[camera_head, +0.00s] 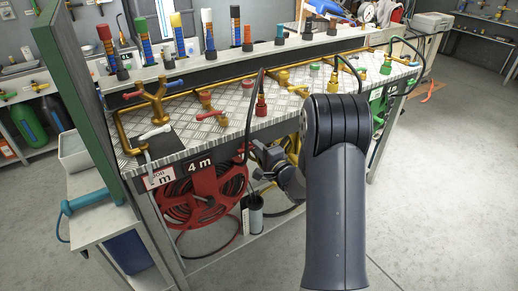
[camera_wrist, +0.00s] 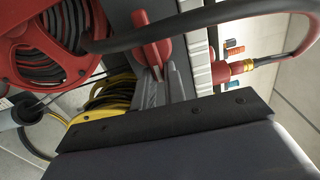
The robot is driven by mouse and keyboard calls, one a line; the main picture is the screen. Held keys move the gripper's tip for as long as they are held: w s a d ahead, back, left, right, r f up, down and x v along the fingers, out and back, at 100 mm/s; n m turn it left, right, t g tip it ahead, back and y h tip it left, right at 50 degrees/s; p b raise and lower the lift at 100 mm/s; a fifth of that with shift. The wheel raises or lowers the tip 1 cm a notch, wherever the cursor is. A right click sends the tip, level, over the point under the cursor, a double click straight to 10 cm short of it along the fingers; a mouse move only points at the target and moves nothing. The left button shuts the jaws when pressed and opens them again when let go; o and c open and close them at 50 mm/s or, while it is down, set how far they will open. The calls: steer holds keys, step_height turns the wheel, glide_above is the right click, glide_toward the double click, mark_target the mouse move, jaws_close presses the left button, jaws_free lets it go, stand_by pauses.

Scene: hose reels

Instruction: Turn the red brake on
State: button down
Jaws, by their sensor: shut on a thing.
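The red reel (camera_head: 200,195) hangs under the bench front, wound with hose; it also shows at the upper left of the wrist view (camera_wrist: 20,65). My gripper (camera_head: 268,168) is in front of the bench, just right of the red reel. In the wrist view my grey fingers (camera_wrist: 160,75) are shut on a red lever, which I take for the red brake (camera_wrist: 151,40). Its lower end is hidden between the fingers. In the head view my gripper and the bench hide the brake.
A yellow reel (camera_head: 275,155) sits behind my gripper. A black hose (camera_wrist: 200,25) crosses close in front of the wrist camera. The bench top (camera_head: 235,105) carries several taps and brass pipes. A grey cylinder (camera_head: 254,213) stands below. The floor to the right is clear.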

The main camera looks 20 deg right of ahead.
steer(key=c, duration=1.6)
jaws_free()
steer(key=shift+s+a+f, duration=0.1)
steer(key=shift+a+f, duration=0.15)
steer(key=shift+o, duration=0.7)
steer(key=shift+r, duration=0.15)
steer(key=shift+d, duration=0.1)
steer(key=v, duration=1)
steer(key=shift+s, duration=0.4)
